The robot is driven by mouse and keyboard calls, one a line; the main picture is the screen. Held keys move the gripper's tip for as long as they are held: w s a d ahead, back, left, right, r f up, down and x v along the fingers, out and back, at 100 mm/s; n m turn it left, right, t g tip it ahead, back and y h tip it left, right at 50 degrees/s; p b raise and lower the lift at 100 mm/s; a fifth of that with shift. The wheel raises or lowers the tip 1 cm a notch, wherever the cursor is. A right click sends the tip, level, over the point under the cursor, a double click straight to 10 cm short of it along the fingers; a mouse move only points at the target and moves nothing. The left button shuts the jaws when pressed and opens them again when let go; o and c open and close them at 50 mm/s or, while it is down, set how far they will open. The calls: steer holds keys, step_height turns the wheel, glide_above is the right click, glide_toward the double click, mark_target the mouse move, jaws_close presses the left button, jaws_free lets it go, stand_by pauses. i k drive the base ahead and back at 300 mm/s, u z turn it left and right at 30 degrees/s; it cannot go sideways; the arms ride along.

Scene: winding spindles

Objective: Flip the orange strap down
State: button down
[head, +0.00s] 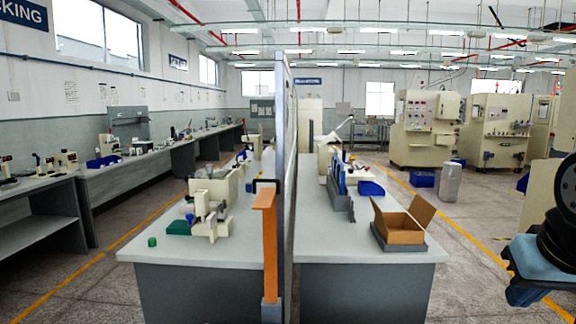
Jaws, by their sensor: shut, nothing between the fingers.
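The orange strap (269,245) is a long flat strip in the head view. It stands upright at the front end of the left bench, close to the tall divider. Its top end bends over to a short flat flap, with a black bracket (266,183) just behind it. Its lower end meets a grey block (271,311) at the bottom of the picture. My gripper is not in view; only dark and blue parts, probably of my own body, show at the right edge.
The divider (291,160) splits the left bench (150,243) from the right bench (340,245). A cream machine (209,199) and a green cylinder (152,242) are on the left bench. An open cardboard box (401,238) is on the right bench.

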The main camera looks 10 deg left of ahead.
mark_target(265, 200)
steer(key=u, duration=0.05)
steer(key=k, duration=1.65)
steer(key=u, duration=0.75)
steer(key=i, duration=1.65)
steer(key=z, duration=0.05)
